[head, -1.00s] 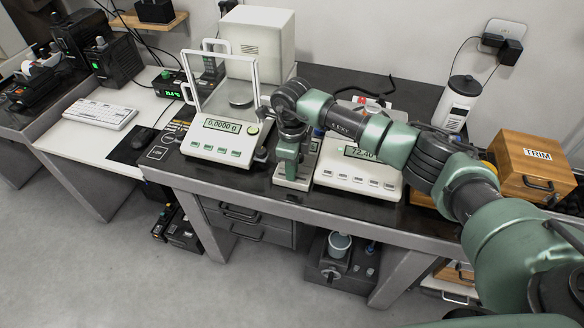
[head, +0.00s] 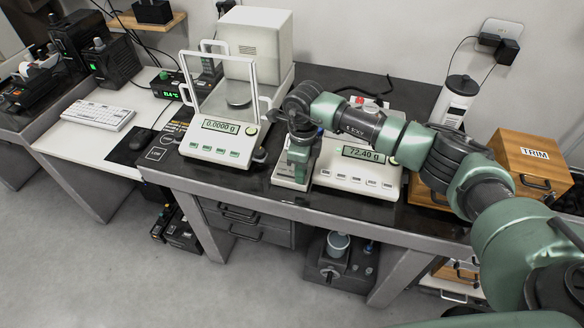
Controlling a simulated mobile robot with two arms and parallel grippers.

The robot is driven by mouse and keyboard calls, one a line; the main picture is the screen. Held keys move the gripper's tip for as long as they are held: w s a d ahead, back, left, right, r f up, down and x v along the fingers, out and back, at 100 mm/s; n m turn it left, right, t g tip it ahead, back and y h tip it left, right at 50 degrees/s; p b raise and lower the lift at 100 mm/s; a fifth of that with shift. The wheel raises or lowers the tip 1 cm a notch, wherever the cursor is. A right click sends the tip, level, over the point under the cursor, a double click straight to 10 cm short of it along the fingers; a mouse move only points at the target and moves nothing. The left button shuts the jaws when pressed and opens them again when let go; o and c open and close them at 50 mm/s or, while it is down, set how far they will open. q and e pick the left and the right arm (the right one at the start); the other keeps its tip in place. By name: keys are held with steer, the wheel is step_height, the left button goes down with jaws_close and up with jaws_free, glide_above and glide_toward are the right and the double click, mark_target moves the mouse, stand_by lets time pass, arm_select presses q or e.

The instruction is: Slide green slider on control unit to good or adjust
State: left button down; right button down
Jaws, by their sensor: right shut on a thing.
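The control unit (head: 289,184) is a small pale box on the dark table between the two weighing scales. My right gripper (head: 300,162) points down onto its right part and is shut. The green slider is hidden behind the gripper, so I cannot see its position or any good or adjust marks. My left gripper is not in view.
A scale with a glass shield (head: 222,150) reads 0.0000 g on the left. Another scale (head: 357,180) reads 72.40 g close on the right. A wooden TRIM box (head: 532,160) stands at the far right. A keyboard (head: 99,115) lies on the left table.

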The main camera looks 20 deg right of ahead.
steer(key=shift+d, duration=0.15)
steer(key=c, duration=1.3)
jaws_free()
steer(key=shift+s+d, duration=0.1)
steer(key=shift+r, duration=0.2)
step_height(320, 180, up, 8)
steer(key=shift+f+b, duration=0.25)
steer(key=shift+b, duration=0.65)
